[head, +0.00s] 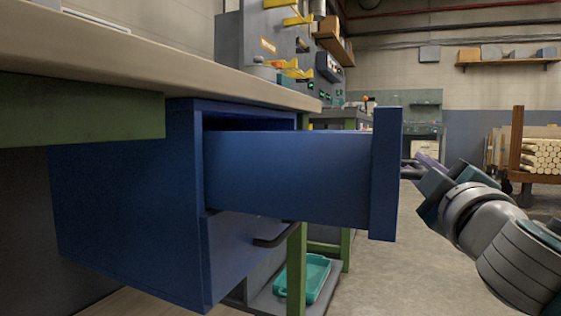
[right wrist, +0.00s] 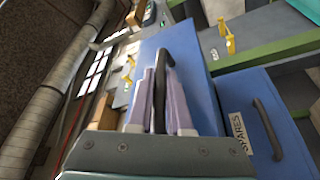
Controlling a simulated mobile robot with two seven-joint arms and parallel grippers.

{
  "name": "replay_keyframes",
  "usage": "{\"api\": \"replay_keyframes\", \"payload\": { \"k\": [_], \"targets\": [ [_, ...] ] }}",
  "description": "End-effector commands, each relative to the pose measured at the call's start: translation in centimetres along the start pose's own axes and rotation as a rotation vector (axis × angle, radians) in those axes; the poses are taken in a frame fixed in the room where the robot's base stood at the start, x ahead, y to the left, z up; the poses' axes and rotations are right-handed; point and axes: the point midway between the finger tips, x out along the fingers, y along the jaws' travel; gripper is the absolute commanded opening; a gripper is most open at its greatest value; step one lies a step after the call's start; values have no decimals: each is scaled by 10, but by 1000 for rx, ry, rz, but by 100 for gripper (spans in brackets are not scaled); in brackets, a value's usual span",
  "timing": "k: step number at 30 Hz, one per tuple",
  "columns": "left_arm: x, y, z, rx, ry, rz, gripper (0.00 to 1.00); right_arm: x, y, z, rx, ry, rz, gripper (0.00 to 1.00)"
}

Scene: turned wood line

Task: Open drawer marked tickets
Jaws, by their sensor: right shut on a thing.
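The upper blue drawer (head: 290,175) stands far out of the blue cabinet (head: 120,190) under the bench, its front panel (head: 387,175) toward the right. My right gripper (head: 425,163) is at the outer side of that panel. In the right wrist view, my right gripper (right wrist: 163,105) has its two pale fingers shut on the dark bar handle (right wrist: 165,62) of a blue drawer front (right wrist: 197,65). No label shows on this front, so I cannot read its marking. My left gripper is not in view.
A lower drawer, shut, with a dark handle (head: 275,236) sits below; its label (right wrist: 239,133) reads SPARES in the right wrist view. The bench top (head: 160,50) overhangs the cabinet. A teal tray (head: 302,278) lies on a low shelf. Floor (head: 400,275) is clear right of the drawer.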

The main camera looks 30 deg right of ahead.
Motion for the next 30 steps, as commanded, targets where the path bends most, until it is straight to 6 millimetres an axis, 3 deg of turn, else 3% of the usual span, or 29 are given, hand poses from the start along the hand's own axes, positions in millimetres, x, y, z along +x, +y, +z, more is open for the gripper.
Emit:
{"api": "replay_keyframes", "payload": {
  "k": [9,21,22,25,30],
  "targets": [
    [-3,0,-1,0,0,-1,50,-8,15,18,1,2,2,0],
    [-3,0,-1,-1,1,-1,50,-8,16,20,2,2,2,0],
    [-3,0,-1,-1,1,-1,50,-8,16,20,1,2,2,18],
    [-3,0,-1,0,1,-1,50,-8,16,20,1,2,2,30],
    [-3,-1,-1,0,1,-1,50,-8,15,20,1,1,1,30]
  ]
}}
